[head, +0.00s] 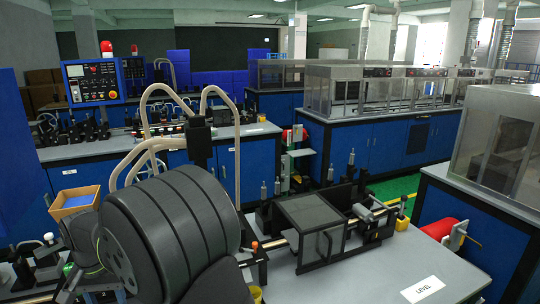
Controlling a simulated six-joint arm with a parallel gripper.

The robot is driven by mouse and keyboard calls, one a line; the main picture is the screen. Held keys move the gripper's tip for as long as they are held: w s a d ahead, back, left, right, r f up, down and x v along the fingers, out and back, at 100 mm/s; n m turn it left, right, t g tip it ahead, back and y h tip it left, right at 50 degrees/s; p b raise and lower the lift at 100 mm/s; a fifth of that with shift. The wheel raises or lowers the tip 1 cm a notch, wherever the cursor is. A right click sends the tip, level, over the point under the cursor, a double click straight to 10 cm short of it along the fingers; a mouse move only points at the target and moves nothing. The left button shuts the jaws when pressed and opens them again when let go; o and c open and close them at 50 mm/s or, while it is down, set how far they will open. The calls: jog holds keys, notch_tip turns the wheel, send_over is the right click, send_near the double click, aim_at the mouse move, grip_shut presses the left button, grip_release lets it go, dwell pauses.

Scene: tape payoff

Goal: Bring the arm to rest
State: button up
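I cannot make out my gripper in the head view, and whether it holds anything does not show. A large dark round body with several ribs (180,220) fills the left foreground. I cannot tell whether it is a stack of tape rolls or something else. It hides part of the bench behind it. Dark and grey machine parts (50,250) show at the lower left, partly cut off by the picture edge.
A grey bench top (370,270) with a label (422,289) has free room at the front right. A black-framed box with a clear cover (312,225) stands on it. A red cylinder (438,229) lies to its right. An orange tray (75,202) and control panel (93,82) are at the left.

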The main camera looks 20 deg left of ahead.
notch_tip(320, 180, up, 8)
notch_tip(320, 180, down, 18)
jog(key=shift+s+r, duration=0.1)
jog(key=shift+r, duration=0.1)
jog(key=n, duration=1.2)
jog(key=shift+r, duration=1.05)
notch_tip(320, 180, down, 2)
jog(key=shift+f, duration=0.1)
jog(key=m, duration=0.4)
jog(key=shift+m, duration=2.5)
